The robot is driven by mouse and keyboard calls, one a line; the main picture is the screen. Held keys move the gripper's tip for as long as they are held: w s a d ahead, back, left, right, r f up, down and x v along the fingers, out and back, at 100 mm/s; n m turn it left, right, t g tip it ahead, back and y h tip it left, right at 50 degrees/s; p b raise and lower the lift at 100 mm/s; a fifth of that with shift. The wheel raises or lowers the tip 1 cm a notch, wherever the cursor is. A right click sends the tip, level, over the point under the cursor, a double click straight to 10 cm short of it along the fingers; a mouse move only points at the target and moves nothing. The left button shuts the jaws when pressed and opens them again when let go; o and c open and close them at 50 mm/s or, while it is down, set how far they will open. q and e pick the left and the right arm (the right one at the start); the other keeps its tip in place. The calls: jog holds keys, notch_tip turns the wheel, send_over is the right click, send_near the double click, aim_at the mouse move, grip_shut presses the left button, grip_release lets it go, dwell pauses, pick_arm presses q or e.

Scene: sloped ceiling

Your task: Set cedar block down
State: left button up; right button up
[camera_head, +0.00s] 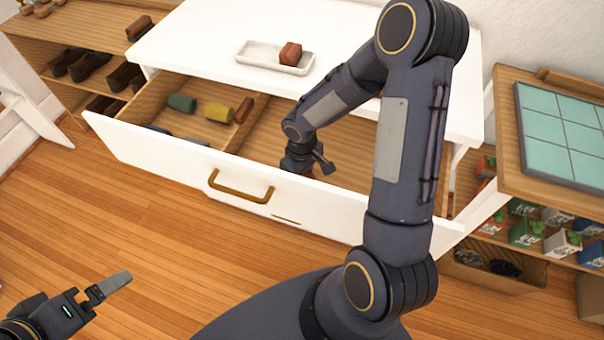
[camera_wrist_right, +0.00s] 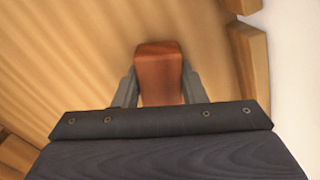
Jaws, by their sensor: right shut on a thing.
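A reddish-brown wooden block, the cedar block (camera_wrist_right: 160,72), sits between the two grey fingers of my right gripper (camera_wrist_right: 158,88). In the head view my right gripper (camera_head: 303,166) reaches down inside the open white drawer (camera_head: 150,155), in its right part behind the front panel. The block is hidden there. The wooden drawer floor (camera_wrist_right: 60,50) lies below the block; I cannot tell whether they touch. My left gripper (camera_head: 112,286) is over the floor at lower left, away from the drawer; its fingers are seen edge-on.
A pale tray (camera_head: 249,58) with another red-brown block (camera_head: 290,54) stands on the white top (camera_head: 200,40). Green (camera_head: 182,103) and yellow (camera_head: 217,112) rolls lie in the drawer's left part. A shoe shelf (camera_head: 35,47) stands left, a green-tiled table (camera_head: 540,185) right.

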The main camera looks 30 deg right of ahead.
jog(key=shift+f, duration=0.2)
jog(key=o, duration=0.9)
jog(key=shift+r, duration=0.1)
jog(key=shift+o, duration=0.2)
